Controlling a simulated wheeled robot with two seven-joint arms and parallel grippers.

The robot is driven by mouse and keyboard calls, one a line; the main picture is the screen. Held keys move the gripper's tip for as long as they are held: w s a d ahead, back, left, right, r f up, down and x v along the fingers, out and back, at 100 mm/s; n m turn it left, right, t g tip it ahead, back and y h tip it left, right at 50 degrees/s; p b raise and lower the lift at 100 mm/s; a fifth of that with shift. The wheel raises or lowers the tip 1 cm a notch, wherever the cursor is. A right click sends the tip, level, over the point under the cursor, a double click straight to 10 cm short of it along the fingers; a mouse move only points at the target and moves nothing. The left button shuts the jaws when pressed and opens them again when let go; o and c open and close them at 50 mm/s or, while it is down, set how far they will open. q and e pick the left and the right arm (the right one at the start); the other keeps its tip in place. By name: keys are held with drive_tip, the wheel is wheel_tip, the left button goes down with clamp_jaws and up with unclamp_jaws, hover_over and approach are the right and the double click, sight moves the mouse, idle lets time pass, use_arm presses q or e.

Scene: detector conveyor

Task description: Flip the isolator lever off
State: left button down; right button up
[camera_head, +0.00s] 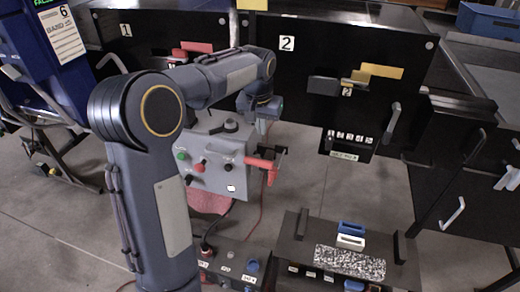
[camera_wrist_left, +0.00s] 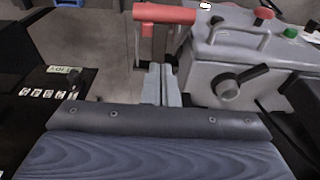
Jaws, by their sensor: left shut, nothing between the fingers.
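The grey control box (camera_head: 215,158) stands in the middle of the head view. A red lever (camera_head: 260,163), which looks like the isolator lever, sticks out sideways from its right side. The red lever also shows at the top of the left wrist view (camera_wrist_left: 163,13), lying roughly level. My left gripper (camera_head: 262,127) points down just above and behind the lever in the head view. Its fingers (camera_wrist_left: 161,84) are shut and empty, and appear apart from the lever. My left forearm covers part of the scene. My right gripper is not in view.
The box carries a green button (camera_head: 181,155), a red knob (camera_head: 199,166) and a black rotary handle (camera_wrist_left: 240,80). Black cabinets (camera_head: 300,75) stand behind. A low black unit (camera_head: 300,225) with a speckled panel is at the front right. Bare floor lies between.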

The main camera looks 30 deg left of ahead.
sight(263, 163)
use_arm(q)
drive_tip(key=f, duration=0.5)
drive_tip(key=s+f+p, duration=0.1)
drive_tip(key=f, duration=0.2)
drive_tip(key=shift+s+d, duration=0.1)
drive_tip(key=shift+d, duration=0.05)
